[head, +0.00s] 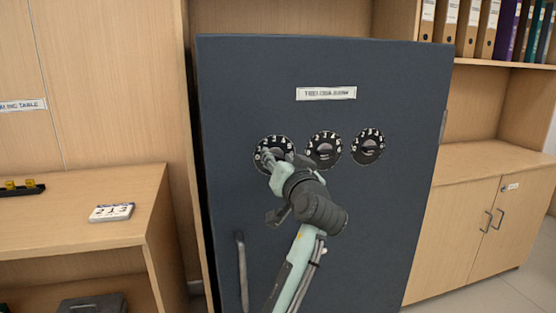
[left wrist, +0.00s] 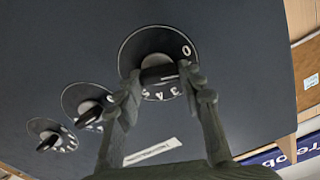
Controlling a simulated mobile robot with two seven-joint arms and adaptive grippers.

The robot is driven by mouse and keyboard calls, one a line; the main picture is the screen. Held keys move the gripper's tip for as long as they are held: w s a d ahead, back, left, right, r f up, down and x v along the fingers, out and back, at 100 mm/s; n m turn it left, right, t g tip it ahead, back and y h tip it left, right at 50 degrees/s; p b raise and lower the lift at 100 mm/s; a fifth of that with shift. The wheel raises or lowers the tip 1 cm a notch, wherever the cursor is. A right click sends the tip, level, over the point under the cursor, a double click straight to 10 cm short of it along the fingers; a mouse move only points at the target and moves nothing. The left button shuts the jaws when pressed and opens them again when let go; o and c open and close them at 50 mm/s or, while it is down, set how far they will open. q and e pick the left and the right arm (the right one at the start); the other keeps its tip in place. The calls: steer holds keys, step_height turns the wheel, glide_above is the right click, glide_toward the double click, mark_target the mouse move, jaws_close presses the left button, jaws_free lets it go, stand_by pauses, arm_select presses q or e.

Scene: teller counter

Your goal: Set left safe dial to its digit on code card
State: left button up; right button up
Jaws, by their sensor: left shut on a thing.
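The dark blue safe door carries three black dials with white digits. The left dial (head: 262,143) is partly hidden behind my left gripper (head: 272,160). The middle dial (head: 324,148) and right dial (head: 368,146) are uncovered. In the left wrist view the left dial (left wrist: 150,40) is the largest, and my left gripper (left wrist: 160,78) is shut on its knob, one finger on each side. A 0 and a few other digits show around the fingers; which digit is set I cannot tell. The code card (head: 111,212) lies on the wooden counter at left and seems to read 213. My right gripper is not in view.
The safe door (head: 225,210) has a label (head: 326,93) above the dials and a vertical handle (head: 242,270) at lower left. A wooden counter (head: 70,240) is at left, with a black tray (head: 20,188). Cabinets and binders (head: 470,30) are at right.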

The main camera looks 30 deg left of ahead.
arm_select(q)
steer(key=shift+w+d+f+m, duration=0.1)
steer(key=shift+m, duration=3.6)
steer(key=o, duration=1.2)
steer(key=shift+c, duration=0.2)
